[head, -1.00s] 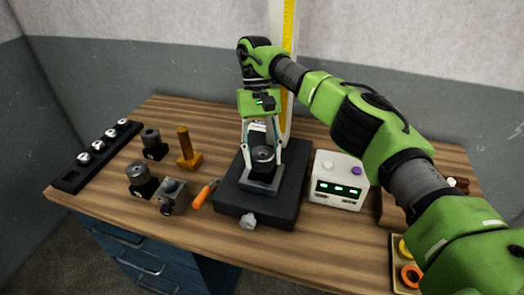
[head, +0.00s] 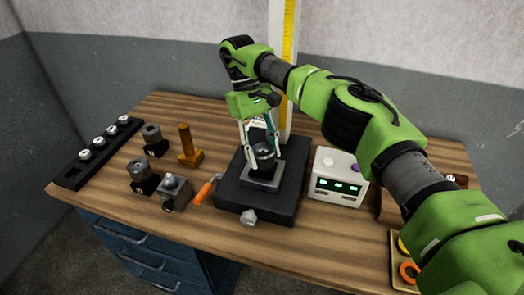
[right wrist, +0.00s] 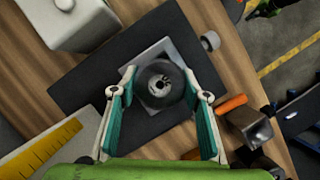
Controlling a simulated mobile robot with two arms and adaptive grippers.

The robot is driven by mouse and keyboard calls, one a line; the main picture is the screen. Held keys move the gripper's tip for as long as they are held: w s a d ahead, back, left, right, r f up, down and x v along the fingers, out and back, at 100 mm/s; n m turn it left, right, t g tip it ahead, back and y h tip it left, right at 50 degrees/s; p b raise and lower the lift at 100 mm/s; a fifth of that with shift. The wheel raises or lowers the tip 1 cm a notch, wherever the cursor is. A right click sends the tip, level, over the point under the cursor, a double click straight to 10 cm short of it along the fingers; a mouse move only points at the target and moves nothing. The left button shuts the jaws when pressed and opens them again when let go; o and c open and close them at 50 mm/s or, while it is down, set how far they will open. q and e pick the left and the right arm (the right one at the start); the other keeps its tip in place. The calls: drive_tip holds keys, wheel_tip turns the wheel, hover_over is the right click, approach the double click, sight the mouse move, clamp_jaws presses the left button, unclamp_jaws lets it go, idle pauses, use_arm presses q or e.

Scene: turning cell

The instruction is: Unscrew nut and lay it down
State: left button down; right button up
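A dark round piece (head: 263,154) with a lighter centre stands on a grey square plate (head: 258,184) on a black base (head: 228,192). It also shows in the right wrist view (right wrist: 160,92). I cannot tell where nut and seat divide. My right gripper (head: 259,134) points down over it. In the right wrist view its teal-padded fingers (right wrist: 160,76) stand apart, one on each side of the round piece, with a narrow gap showing, so it looks open and empty. My left gripper is not in view.
An orange-handled tool (head: 207,188) lies left of the base. Several metal parts and a brass-coloured stand (head: 188,150) are further left, with a black rack (head: 92,158) beyond. A white box with displays (head: 338,178) is close on the right. A yellow-marked column (head: 286,70) rises behind.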

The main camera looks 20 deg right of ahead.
drive_tip(key=o, duration=0.5)
drive_tip(key=shift+s+d+f, duration=0.15)
drive_tip(key=shift+s, duration=0.1)
drive_tip(key=shift+s+d, duration=0.1)
drive_tip(key=shift+w, duration=0.2)
